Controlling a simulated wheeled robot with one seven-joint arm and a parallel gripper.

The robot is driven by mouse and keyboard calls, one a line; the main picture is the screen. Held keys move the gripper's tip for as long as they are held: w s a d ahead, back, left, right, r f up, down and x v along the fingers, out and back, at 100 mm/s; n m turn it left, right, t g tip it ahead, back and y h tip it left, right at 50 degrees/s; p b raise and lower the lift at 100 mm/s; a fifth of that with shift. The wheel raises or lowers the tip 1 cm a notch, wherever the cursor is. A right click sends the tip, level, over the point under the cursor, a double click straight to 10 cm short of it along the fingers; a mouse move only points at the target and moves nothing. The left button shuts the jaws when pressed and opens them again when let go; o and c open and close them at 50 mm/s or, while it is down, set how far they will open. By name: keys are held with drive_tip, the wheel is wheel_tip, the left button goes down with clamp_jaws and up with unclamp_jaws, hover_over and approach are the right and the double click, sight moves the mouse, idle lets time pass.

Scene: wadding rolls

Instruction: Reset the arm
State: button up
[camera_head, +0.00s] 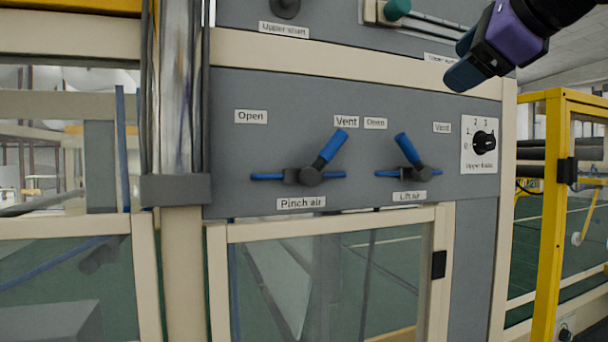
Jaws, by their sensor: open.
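My gripper (463,60) shows at the top right of the head view, with a purple body and dark blue fingers pointing down and left. It is open and nothing shows between its fingers. It hangs in front of the upper right of the grey panel (260,150). The blue handle of the Pinch air valve (329,149) tilts up and right, toward its Vent label. The blue handle of the Lift air valve (408,149) tilts up and left, toward its Open label.
A black rotary knob (484,143) sits on a white plate at the panel's right. A green knob (396,9) with rods is at the top. A metal column (176,90) stands left of the panel. A glazed door (330,280) lies below, and a yellow frame (553,200) stands right.

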drive_tip(key=s+d+f+n+g+h, duration=0.1)
drive_tip(key=s+d+f+n+g, duration=0.1)
drive_tip(key=s+f+n, duration=0.2)
drive_tip(key=s+d+f+n+g+h, duration=0.2)
drive_tip(key=f+n, duration=0.8)
drive_tip(key=f, duration=0.8)
drive_tip(key=s+d+f+n+g+h, duration=0.1)
drive_tip(key=s+d+f+n+g, duration=0.2)
drive_tip(key=s+f+n, duration=0.4)
wheel_tip(320, 180, down, 5)
drive_tip(key=shift+d+r+n+g, duration=0.1)
drive_tip(key=shift+d+n+g, duration=0.25)
drive_tip(key=shift+g, duration=0.35)
drive_tip(key=shift+a, duration=0.1)
